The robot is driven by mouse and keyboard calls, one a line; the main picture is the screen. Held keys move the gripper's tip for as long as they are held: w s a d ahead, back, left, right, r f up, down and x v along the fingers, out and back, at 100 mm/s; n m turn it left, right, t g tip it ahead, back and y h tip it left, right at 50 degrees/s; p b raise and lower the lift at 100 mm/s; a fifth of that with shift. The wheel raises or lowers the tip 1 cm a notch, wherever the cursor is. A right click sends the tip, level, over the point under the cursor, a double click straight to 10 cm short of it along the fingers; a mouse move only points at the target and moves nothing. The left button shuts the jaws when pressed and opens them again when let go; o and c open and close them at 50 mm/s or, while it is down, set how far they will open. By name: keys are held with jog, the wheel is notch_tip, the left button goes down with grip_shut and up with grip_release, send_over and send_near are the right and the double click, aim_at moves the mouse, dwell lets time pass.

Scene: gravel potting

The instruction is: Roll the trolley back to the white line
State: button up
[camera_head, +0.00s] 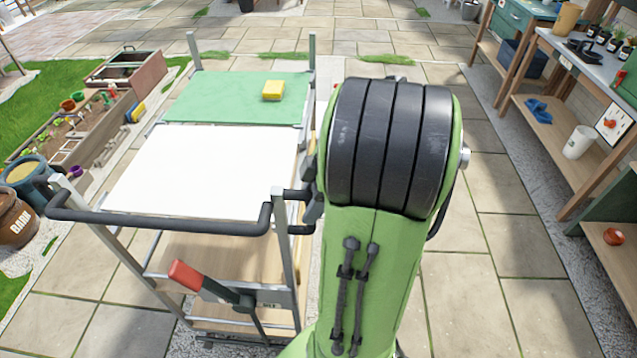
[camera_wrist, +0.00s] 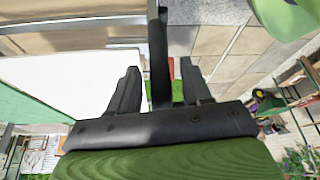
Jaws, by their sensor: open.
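The trolley (camera_head: 188,232) stands left of centre, with a white upper panel, a green mat and wooden lower shelves. Its dark handle bar (camera_head: 160,224) runs across the near end, and a red-tipped lever (camera_head: 186,276) sits below. My gripper (camera_head: 311,190) is at the handle's right end, mostly hidden behind my green arm. In the wrist view my gripper (camera_wrist: 161,80) is open, its black fingers on either side of a dark bar (camera_wrist: 157,50), which looks like part of the handle. Contact cannot be told. I cannot make out a white line.
A yellow sponge (camera_head: 273,90) lies on the green mat (camera_head: 225,98). Workbenches (camera_head: 545,130) line the right. Paving is clear between my arm and the benches.

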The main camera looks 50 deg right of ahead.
jog(key=p+v, duration=0.8)
jog(key=v, duration=0.7)
jog(key=shift+r, duration=0.1)
